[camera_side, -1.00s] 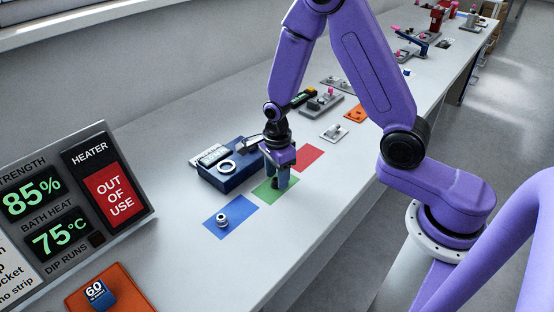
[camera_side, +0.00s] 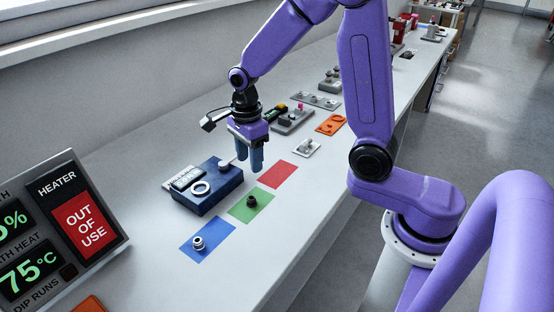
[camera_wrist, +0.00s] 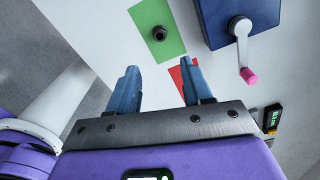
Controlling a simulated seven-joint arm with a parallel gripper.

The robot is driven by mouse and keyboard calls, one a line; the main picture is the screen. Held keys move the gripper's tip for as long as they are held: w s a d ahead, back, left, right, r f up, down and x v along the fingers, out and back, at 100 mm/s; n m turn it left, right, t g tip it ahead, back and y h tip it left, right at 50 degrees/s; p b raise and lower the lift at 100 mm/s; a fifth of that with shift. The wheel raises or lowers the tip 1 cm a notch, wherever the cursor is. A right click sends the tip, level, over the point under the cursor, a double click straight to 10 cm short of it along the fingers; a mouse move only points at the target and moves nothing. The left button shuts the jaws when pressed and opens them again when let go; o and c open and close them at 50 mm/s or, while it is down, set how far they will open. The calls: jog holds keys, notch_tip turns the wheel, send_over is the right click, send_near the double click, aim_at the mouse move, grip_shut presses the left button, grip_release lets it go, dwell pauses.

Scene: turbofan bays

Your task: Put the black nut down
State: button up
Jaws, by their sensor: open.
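The black nut (camera_side: 251,201) rests on the green mat (camera_side: 240,213). In the wrist view the nut (camera_wrist: 159,33) sits on the green mat (camera_wrist: 170,52), beyond my fingertips. My gripper (camera_side: 250,166) is open and empty, raised above the bench near the right end of the blue box. In the wrist view its two blue fingers (camera_wrist: 160,78) are spread apart with nothing between them. The nut stands clear of both fingers.
A silver nut (camera_side: 198,243) sits on the blue mat (camera_side: 215,232). The red mat (camera_side: 277,174) is bare. The dark blue box (camera_side: 217,197) with a ring on top stands behind the mats; a pink-tipped lever (camera_wrist: 243,50) shows on it. Several fixtures line the bench farther back.

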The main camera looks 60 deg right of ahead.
jog(key=s+r+n, duration=0.2)
jog(key=s+n, duration=1)
jog(key=n, duration=0.4)
jog(key=s+r+n, duration=0.3)
jog(key=s+n, duration=0.9)
jog(key=n, duration=0.5)
jog(key=shift+n, duration=0.3)
